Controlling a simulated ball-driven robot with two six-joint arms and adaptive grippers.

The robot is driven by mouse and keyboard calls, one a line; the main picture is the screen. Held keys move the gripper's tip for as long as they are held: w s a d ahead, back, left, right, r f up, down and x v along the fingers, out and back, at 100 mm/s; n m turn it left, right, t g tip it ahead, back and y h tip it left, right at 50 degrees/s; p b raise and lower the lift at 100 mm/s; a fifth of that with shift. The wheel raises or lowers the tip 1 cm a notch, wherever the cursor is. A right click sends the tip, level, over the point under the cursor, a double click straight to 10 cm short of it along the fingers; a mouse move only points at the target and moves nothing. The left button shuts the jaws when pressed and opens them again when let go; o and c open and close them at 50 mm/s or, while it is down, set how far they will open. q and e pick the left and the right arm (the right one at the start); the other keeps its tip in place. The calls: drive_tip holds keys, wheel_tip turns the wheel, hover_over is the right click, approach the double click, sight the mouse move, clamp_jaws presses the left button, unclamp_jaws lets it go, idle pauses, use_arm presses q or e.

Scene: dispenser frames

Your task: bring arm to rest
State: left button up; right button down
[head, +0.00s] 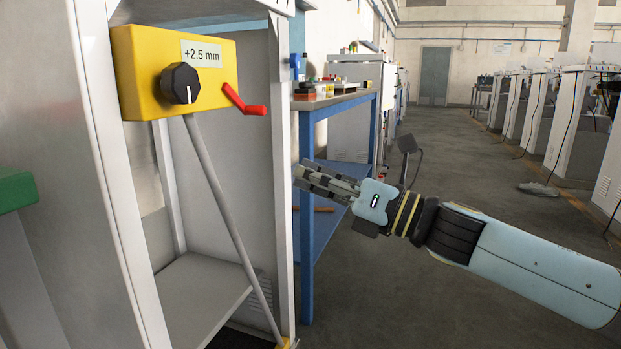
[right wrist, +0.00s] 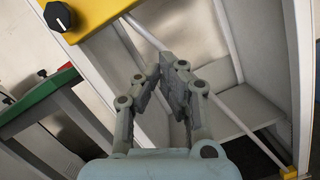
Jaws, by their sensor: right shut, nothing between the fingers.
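My right arm comes in from the right in the head view. Its gripper (head: 306,178) is shut and empty. My left gripper does not show.
A white dispenser frame (head: 127,190) at left carries a yellow box (head: 145,75) with a black knob (head: 180,83), a "+2.5 mm" label and a red crank (head: 245,101). A grey rod slants down from it. A blue workbench (head: 306,230) stands behind my gripper.

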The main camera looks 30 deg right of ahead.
idle(0.4)
